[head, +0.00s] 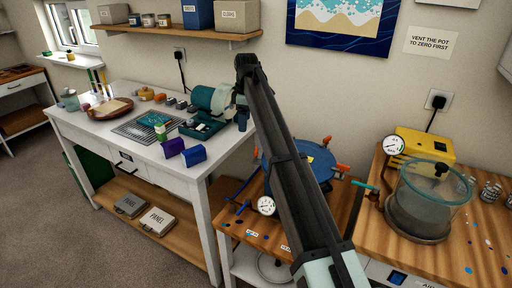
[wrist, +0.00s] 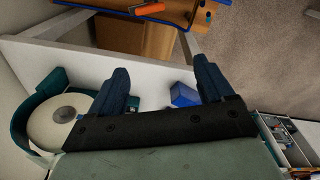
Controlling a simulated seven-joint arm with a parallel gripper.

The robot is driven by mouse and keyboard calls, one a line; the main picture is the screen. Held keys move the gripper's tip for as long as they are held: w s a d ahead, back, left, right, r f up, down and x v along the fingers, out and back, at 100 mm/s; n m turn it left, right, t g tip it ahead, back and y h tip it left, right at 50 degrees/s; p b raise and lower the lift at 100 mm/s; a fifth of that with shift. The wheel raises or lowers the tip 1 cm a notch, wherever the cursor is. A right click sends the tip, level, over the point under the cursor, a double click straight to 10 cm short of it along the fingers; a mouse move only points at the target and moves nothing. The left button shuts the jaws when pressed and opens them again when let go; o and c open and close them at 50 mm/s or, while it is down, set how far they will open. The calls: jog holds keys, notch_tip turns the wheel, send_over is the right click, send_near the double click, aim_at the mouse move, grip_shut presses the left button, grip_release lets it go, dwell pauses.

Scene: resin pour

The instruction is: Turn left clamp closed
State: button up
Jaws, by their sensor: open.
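The pressure pot with a blue lid (head: 325,170) stands on the wooden bench, partly hidden behind my arm in the head view. Orange clamp handles show around its lid: one at the back (head: 327,140), one at the right (head: 342,168), and a sliver of the left clamp (head: 255,153) beside my arm.
A white worktable (head: 120,140) to the left holds a teal machine (head: 212,98), purple and blue blocks and a tray. A glass-walled chamber (head: 430,200), yellow pump (head: 425,147) and gauges stand right. A shelf (head: 180,34) hangs above.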

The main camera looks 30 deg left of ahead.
aim_at(256, 149)
jog(key=w+d, duration=0.3)
jog(key=d, duration=0.1)
jog(key=shift+h, duration=0.3)
jog(key=f, duration=1.2)
jog(key=shift+s+a+f, duration=0.2)
jog(key=shift+a+f, duration=0.1)
jog(key=shift+f, duration=0.05)
jog(key=c, duration=1)
jog(key=shift+c, duration=0.2)
